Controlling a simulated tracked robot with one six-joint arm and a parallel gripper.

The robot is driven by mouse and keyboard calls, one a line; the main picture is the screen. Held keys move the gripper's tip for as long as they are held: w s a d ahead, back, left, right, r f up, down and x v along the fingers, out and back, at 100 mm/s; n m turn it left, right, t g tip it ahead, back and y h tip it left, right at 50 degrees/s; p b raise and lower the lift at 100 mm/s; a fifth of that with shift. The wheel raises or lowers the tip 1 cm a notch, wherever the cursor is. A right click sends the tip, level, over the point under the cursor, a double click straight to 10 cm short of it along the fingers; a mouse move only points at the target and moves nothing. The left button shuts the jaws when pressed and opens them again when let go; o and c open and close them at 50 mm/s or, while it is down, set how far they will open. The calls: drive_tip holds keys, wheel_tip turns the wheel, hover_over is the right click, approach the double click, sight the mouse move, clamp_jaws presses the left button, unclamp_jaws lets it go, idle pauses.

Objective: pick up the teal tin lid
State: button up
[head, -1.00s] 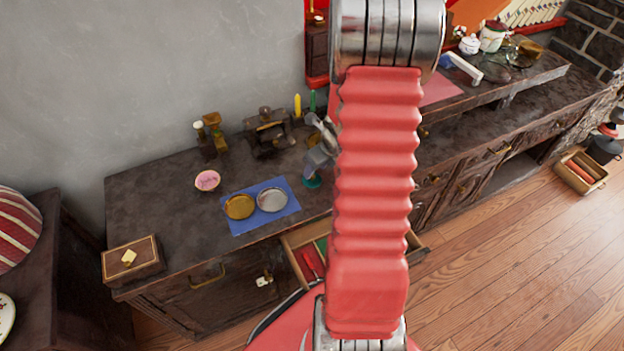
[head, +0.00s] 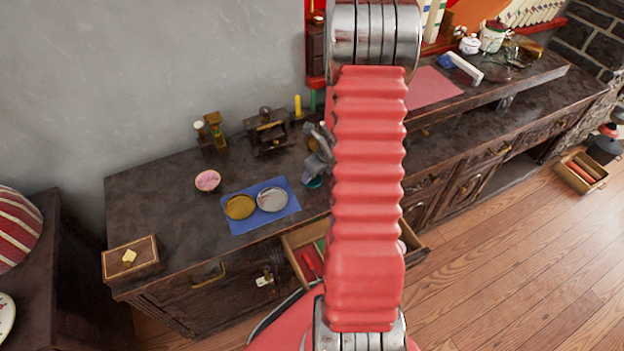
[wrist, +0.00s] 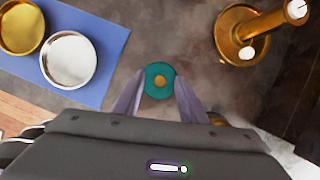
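The teal tin lid (wrist: 160,82) is a small round disc with a gold-coloured knob. It lies on the dark counter, and in the head view the lid (head: 314,182) is partly covered by my gripper (head: 317,164). In the wrist view my gripper (wrist: 160,77) is open, with one finger on each side of the lid. The fingers look close to its rim, but I cannot tell whether they touch it or how far above the counter they are.
A blue mat (head: 262,222) with a gold dish (head: 239,207) and a silver dish (head: 271,199) lies to the left. A brass stand (wrist: 232,45) is close on the right in the wrist view. An open drawer (head: 295,240) juts out below the counter.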

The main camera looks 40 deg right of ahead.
drive_tip(key=shift+f, duration=0.15)
drive_tip(key=shift+c, duration=0.5)
clamp_jaws()
